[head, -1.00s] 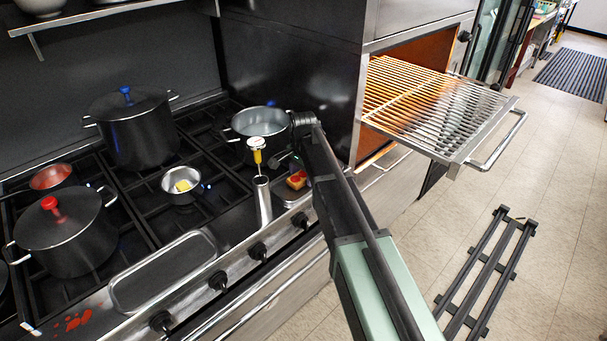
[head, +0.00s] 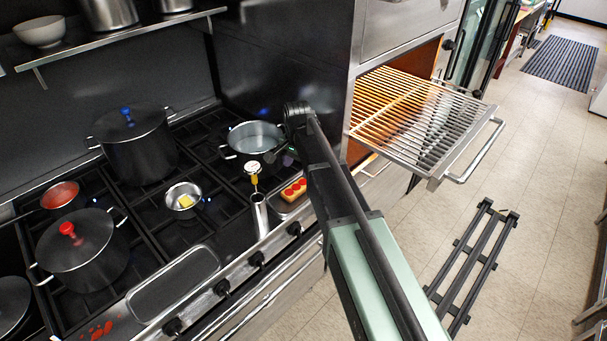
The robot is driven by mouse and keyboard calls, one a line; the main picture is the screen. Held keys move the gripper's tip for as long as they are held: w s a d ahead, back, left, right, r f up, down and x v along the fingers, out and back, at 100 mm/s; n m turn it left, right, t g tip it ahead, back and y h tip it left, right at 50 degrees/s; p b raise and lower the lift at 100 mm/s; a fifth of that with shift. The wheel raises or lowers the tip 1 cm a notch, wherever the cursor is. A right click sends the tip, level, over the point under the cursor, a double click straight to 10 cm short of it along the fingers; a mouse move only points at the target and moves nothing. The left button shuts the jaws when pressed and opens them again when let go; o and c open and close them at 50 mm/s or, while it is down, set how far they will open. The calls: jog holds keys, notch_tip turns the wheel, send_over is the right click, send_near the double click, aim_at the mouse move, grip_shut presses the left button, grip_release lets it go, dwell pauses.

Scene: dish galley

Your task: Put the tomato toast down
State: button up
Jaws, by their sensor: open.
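The tomato toast (head: 294,189), a slice with red tomato rounds on top, lies on a small metal tray (head: 284,210) at the right end of the stove's front ledge. My gripper (head: 274,157) is small and dark in the head view, above and behind the toast, near the open pot. It is open and apart from the toast, with nothing seen in it. My arm hides part of the area to the right of the toast.
A metal cylinder (head: 259,216) with a yellow-stemmed thermometer (head: 253,172) stands just left of the toast. An open pot (head: 254,139) is behind. A grill rack (head: 415,120) sticks out at right. An empty tray (head: 173,283) lies front left.

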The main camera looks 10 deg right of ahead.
jog(key=s+d+n, duration=0.1)
jog(key=s+n, duration=0.9)
jog(key=s, duration=1.3)
jog(key=shift+s, duration=0.3)
jog(key=shift+d, duration=0.1)
